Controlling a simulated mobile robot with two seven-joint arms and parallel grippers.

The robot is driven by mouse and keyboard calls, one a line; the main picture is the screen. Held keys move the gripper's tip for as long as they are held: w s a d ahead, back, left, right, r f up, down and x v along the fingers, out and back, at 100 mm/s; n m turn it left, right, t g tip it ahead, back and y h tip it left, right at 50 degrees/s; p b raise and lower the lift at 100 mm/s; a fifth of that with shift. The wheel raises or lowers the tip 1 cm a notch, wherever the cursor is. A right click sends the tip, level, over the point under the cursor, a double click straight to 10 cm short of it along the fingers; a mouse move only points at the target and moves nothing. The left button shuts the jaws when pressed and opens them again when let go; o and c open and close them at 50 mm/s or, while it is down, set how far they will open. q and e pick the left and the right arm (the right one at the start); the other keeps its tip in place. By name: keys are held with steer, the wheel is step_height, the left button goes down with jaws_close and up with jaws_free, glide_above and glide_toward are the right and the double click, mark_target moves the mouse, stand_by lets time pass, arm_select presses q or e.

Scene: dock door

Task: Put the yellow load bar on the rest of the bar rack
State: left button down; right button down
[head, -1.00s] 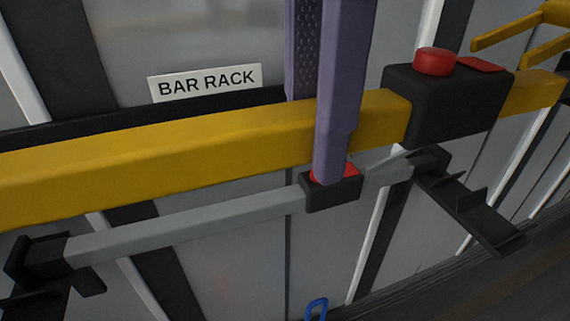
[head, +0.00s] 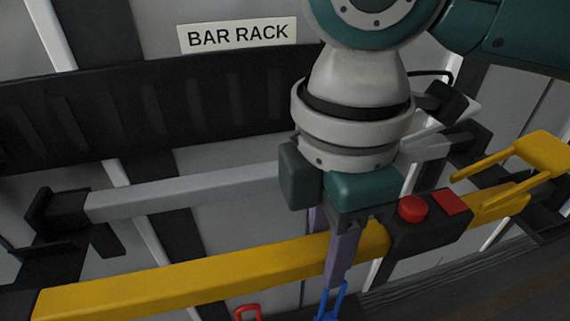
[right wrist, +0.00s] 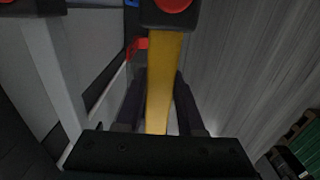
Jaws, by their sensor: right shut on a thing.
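The yellow load bar (head: 190,277) runs across the lower part of the head view, its left end lower than its right. It has a black box with red parts (head: 430,232) and a yellow forked end at the right. My right gripper (head: 334,245) is shut on the bar from above, left of the black box; the bar also shows between its dark fingers in the right wrist view (right wrist: 163,85). The bar rack has a left bracket (head: 62,208) and black arms at the right (head: 470,143). I cannot tell whether the yellow bar touches them. My left gripper is out of view.
A grey bar (head: 190,187) lies in the rack brackets, behind the yellow bar. A black panel (head: 130,112) and the BAR RACK sign (head: 238,34) are on the wall above. A blue hook (head: 331,305) and a red loop (head: 248,312) are low in front.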

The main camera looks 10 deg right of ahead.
mark_target(327, 242)
steer(key=shift+f, duration=0.45)
steer(key=shift+f, duration=0.15)
steer(key=c, duration=0.5)
jaws_free()
step_height(327, 242, up, 12)
steer(key=shift+w+f+p, duration=0.1)
steer(key=shift+p, duration=0.9)
steer(key=shift+r, duration=0.25)
